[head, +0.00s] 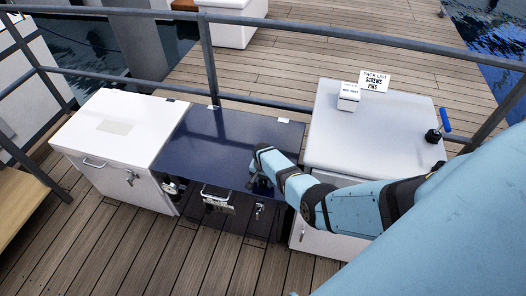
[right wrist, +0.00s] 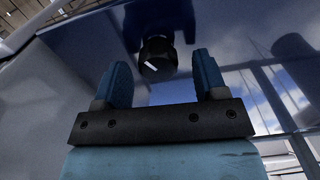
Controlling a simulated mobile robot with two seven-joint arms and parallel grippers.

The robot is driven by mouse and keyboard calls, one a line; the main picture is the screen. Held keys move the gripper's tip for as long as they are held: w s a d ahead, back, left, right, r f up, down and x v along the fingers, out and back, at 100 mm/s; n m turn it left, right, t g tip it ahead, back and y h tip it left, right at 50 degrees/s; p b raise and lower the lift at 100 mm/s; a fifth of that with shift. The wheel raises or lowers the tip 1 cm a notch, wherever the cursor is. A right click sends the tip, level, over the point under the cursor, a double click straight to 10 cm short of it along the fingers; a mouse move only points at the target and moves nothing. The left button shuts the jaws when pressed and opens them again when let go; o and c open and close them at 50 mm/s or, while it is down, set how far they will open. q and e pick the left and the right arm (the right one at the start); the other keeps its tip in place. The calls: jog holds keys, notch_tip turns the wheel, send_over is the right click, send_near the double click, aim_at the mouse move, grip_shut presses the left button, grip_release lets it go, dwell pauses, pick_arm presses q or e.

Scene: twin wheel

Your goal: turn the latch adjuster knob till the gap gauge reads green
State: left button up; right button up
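A round black knob (right wrist: 157,54) with a white pointer line shows in the right wrist view, on a dark blue housing. My right gripper (right wrist: 161,76) is open, with one blue finger to each side of the knob and the knob slightly beyond the tips. I cannot tell whether either finger touches it. In the head view my right gripper (head: 261,184) is at the front of the dark blue cabinet (head: 228,137), and the knob is hidden there. A small round fitting (head: 170,188) sits at the cabinet's left; I cannot read a gauge colour. My left gripper is not in view.
A white cabinet (head: 113,123) stands left of the blue one and another (head: 375,130) right. The right one carries a small box (head: 348,97), a label card (head: 375,82) and a blue-handled tool (head: 445,120). A metal railing (head: 208,60) runs behind; deck planks in front are clear.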

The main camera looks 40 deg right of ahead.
aim_at(263, 180)
jog(key=shift+r, duration=0.25)
notch_tip(263, 180, up, 13)
jog(key=p, duration=0.3)
jog(key=shift+p, duration=0.4)
jog(key=shift+r, duration=0.1)
